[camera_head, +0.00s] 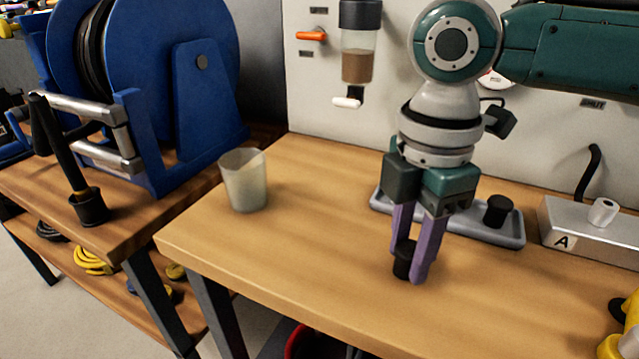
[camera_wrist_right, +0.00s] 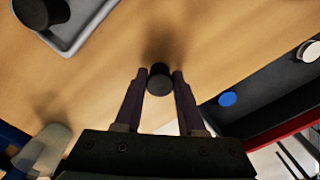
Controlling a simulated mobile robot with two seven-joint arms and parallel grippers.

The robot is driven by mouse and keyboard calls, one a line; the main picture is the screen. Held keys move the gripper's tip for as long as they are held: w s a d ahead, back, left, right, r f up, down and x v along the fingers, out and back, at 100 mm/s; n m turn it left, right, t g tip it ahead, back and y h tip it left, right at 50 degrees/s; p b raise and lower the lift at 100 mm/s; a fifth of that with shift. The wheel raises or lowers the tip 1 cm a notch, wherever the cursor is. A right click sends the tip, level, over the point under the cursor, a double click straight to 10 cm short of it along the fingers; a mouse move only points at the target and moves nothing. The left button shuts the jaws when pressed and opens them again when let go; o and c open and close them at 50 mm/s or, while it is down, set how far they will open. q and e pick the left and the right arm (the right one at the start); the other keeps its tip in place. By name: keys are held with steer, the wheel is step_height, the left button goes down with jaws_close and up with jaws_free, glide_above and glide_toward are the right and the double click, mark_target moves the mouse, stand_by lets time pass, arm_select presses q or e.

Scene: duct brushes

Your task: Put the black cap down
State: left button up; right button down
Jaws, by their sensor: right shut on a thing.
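The black cap (camera_head: 404,259) is a small dark cylinder between the purple fingers of my right gripper (camera_head: 415,262). In the right wrist view the cap (camera_wrist_right: 159,79) sits between the two fingertips (camera_wrist_right: 160,82), and the gripper is shut on it. The cap is upright over the light wooden table (camera_head: 290,260), close to its surface; I cannot tell if it touches. A second black cap-like piece (camera_head: 497,211) stands in the grey tray (camera_head: 515,240) behind and to the right. My left gripper is not in view.
A translucent cup (camera_head: 244,180) stands at the table's left. A metal box marked A (camera_head: 590,232) is at the right, with a yellow object (camera_head: 625,330) at the right edge. A blue reel (camera_head: 190,90) stands on the left bench. The table left of the gripper is clear.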

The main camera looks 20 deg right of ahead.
steer(key=c, duration=0.5)
jaws_free()
steer(key=shift+f, duration=0.1)
